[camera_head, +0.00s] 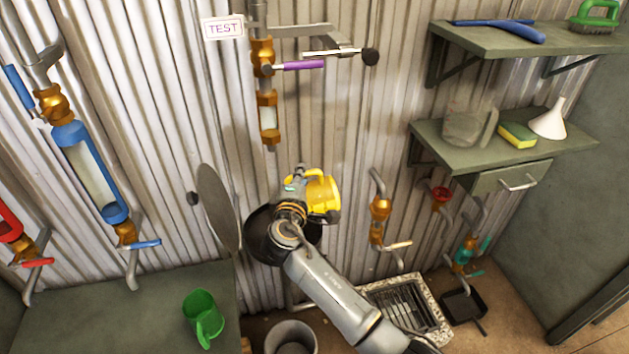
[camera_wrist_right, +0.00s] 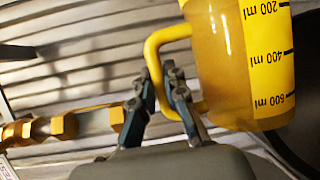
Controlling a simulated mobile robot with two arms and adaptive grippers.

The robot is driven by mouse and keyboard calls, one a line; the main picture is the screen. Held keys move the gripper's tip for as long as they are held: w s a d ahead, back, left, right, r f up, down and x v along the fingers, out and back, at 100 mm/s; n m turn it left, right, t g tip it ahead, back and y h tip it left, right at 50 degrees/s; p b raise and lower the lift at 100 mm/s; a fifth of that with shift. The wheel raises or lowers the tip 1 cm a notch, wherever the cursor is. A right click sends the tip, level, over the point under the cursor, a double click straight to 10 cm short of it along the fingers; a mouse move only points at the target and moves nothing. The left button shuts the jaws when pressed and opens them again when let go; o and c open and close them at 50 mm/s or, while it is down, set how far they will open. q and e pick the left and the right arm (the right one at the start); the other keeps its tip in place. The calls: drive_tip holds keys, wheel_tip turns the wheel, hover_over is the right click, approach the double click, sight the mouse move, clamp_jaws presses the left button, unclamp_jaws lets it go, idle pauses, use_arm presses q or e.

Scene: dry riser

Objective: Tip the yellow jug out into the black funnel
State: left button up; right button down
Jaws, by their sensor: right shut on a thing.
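The yellow jug (camera_head: 324,194) is above the right part of the black funnel (camera_head: 262,247), in front of the corrugated wall. My right gripper (camera_head: 301,181) is shut on the jug's handle. In the right wrist view the gripper (camera_wrist_right: 166,88) pinches the yellow handle, and the jug (camera_wrist_right: 222,62) shows a scale of 200, 400 and 600 ml. Its wall looks amber and see-through. I cannot tell how full it is or whether anything flows out. My wrist hides part of the funnel. My left gripper is out of view.
A grey round lid (camera_head: 219,207) stands up left of the funnel. Above hangs a brass fitting (camera_head: 262,52) with a purple lever (camera_head: 303,65). A green jug (camera_head: 203,317) is on the left bench. A grey bin (camera_head: 291,338) and a floor drain (camera_head: 408,303) are below.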

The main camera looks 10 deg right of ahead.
sight(315, 170)
drive_tip(key=d+m+p, duration=0.1)
drive_tip(key=d+r+m+y+p, duration=0.1)
drive_tip(key=d, duration=0.1)
drive_tip(key=shift+w+d+g, duration=0.1)
drive_tip(key=shift+w+g, duration=0.05)
drive_tip(key=shift+g, duration=0.25)
drive_tip(key=d+m+p, duration=0.2)
drive_tip(key=d+y, duration=0.1)
drive_tip(key=shift+d+r+m+g+p, duration=0.3)
drive_tip(key=shift+r+m+g+p, duration=0.1)
use_arm(q)
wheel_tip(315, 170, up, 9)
drive_tip(key=p, duration=0.4)
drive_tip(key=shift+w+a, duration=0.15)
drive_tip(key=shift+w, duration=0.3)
use_arm(e)
drive_tip(key=shift+w+d+f+m+g+y, duration=0.15)
drive_tip(key=shift+d+f+m+y, duration=0.3)
drive_tip(key=shift+m+y, duration=0.8)
drive_tip(key=shift+s+d+f+m+g+y, duration=0.1)
drive_tip(key=shift+d+f+m+y, duration=0.35)
drive_tip(key=shift+m+y, duration=0.8)
drive_tip(key=shift+w+d+f+m+g+y, duration=0.25)
drive_tip(key=shift+f+m+y, duration=0.45)
drive_tip(key=shift+m, duration=1)
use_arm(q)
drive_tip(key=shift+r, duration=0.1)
use_arm(e)
drive_tip(key=shift+s+r, duration=0.1)
drive_tip(key=shift+s, duration=0.1)
